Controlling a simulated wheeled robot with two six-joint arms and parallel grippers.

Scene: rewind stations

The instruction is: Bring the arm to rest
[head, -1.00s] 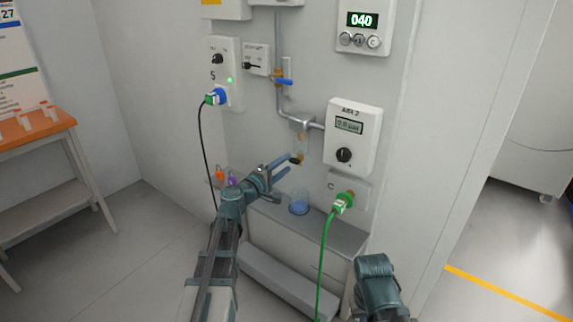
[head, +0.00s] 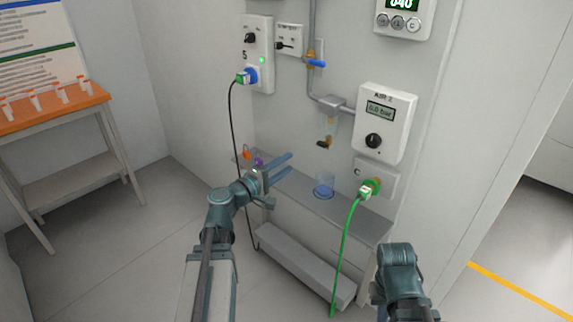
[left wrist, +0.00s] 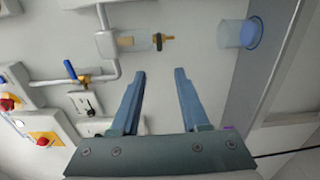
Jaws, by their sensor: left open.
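My left gripper (head: 291,162) is open and empty. It hangs in front of the wall station, to the left of and below the clear filter bowl (head: 329,126) with its dark drain tip. In the left wrist view the two blue fingers (left wrist: 160,72) are spread with nothing between them. The filter bowl (left wrist: 135,41) lies beyond the fingertips there, apart from them. My right arm shows at the lower right of the head view; its gripper fingers are not visible.
A blue-tinted clear cup (head: 324,185) stands on the grey ledge (head: 355,220) below the bowl. A green cable plug (head: 366,190) and a blue-and-green plug (head: 246,76) sit in wall sockets. An orange-topped table (head: 50,110) stands at the left. Floor between is clear.

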